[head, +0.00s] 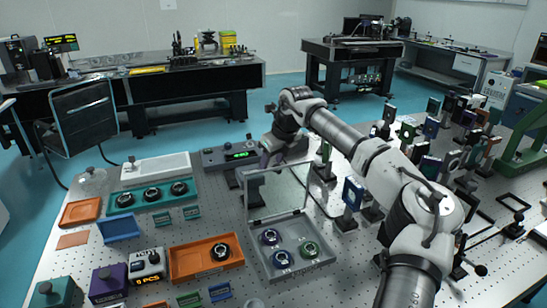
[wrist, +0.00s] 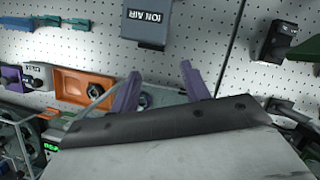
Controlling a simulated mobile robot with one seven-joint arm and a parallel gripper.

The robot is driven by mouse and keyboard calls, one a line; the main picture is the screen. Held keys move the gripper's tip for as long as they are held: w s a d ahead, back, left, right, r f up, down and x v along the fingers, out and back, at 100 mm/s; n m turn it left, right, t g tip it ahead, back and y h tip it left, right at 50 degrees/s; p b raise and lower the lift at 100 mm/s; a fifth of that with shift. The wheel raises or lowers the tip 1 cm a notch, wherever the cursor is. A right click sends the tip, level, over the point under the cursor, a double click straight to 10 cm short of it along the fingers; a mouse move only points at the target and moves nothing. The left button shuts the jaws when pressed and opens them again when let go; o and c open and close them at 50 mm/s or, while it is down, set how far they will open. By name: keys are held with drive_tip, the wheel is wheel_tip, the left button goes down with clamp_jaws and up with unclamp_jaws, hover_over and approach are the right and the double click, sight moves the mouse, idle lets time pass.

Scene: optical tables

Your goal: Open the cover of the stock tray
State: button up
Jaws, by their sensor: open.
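The grey stock tray (head: 262,262) sits on the perforated table. Several round mounts, blue and green, lie in it. Its clear cover (head: 278,190) stands roughly upright along the tray's back edge, so the tray is uncovered from above. My gripper (head: 266,158) is just behind the raised cover, at its upper part. In the wrist view my gripper (wrist: 158,84) shows two purple fingers spread apart with nothing clearly between them. Part of the tray shows behind the fingers. Whether a finger touches the cover I cannot tell.
An orange tray (head: 190,270) with one round mount lies to the left. A teal tray (head: 137,197) and a white case (head: 156,168) are further back. Several upright optics crowd the right side.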

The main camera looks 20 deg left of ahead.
drive_tip(key=b+v, duration=0.3)
drive_tip(key=v, duration=1.1)
